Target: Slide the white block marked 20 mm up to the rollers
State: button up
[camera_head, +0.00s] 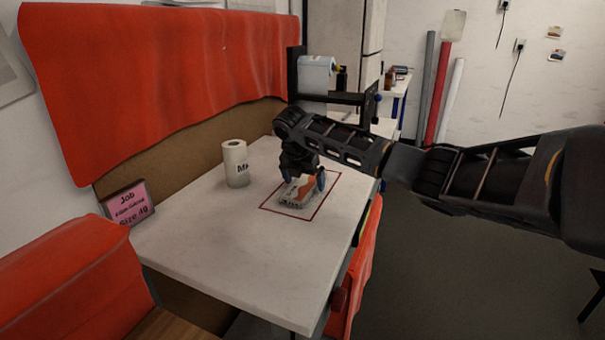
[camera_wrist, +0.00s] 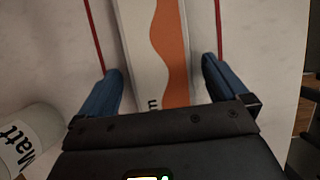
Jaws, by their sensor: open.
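A white and orange box (camera_head: 293,199) lies inside a red outlined rectangle on the white table. In the wrist view the box (camera_wrist: 150,45) shows a wavy orange band and part of a dark letter. My gripper (camera_head: 304,184) is over the box, fingers pointing down. Its blue fingers (camera_wrist: 163,88) are open, one on each side of the box, with a gap visible at each side. Whether the fingertips reach down beside the box is unclear. I cannot make out a white block marked 20 mm or any rollers in either view.
A white roll marked Matt (camera_head: 235,165) stands left of the box; it also shows in the wrist view (camera_wrist: 28,140). A pink job sign (camera_head: 128,205) leans at the table's left edge. The table's (camera_head: 230,250) front part is clear. Red sheets hang behind and beside it.

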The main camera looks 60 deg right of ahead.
jog(key=shift+c, duration=0.4)
jog(key=c, duration=1)
